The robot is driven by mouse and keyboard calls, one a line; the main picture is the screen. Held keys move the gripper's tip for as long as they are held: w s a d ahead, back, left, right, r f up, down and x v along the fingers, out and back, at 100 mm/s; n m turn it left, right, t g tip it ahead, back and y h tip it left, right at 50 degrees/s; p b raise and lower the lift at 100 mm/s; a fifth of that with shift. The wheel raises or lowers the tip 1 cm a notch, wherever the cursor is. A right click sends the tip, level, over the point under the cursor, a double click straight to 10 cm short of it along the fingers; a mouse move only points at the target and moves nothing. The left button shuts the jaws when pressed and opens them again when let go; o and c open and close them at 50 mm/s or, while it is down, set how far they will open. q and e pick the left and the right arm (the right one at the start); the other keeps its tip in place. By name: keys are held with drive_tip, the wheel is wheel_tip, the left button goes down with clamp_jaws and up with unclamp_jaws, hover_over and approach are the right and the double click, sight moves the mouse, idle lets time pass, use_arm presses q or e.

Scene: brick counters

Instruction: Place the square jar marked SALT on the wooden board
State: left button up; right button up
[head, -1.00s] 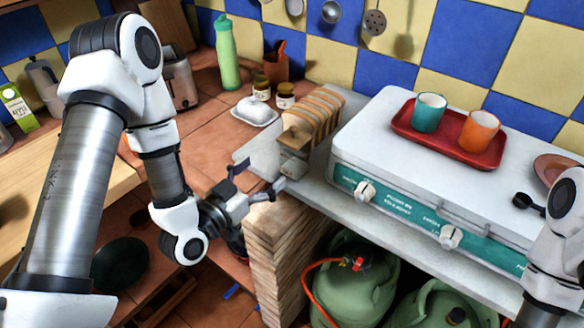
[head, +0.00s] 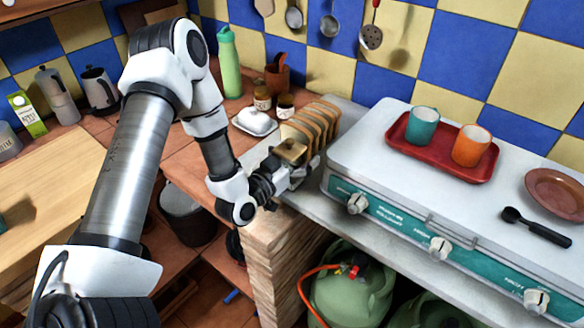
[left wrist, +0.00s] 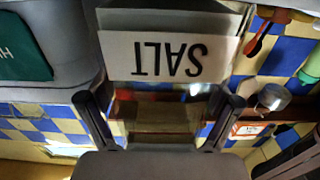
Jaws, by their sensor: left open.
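The square SALT jar has a pale body and a wooden lid (head: 290,151). A brown panel (head: 135,14) leans at the back wall.
A white butter dish (head: 254,122), small dark jars (head: 285,105) and a green bottle (head: 228,65) stand behind the gripper. The white stove (head: 375,150) is close on the right, with a red tray (head: 410,143) holding two cups. A bin (head: 185,218) stands below.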

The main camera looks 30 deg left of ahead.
use_arm(q)
drive_tip(key=c, duration=1.5)
drive_tip(key=shift+c, duration=0.7)
drive_tip(key=shift+r, duration=0.15)
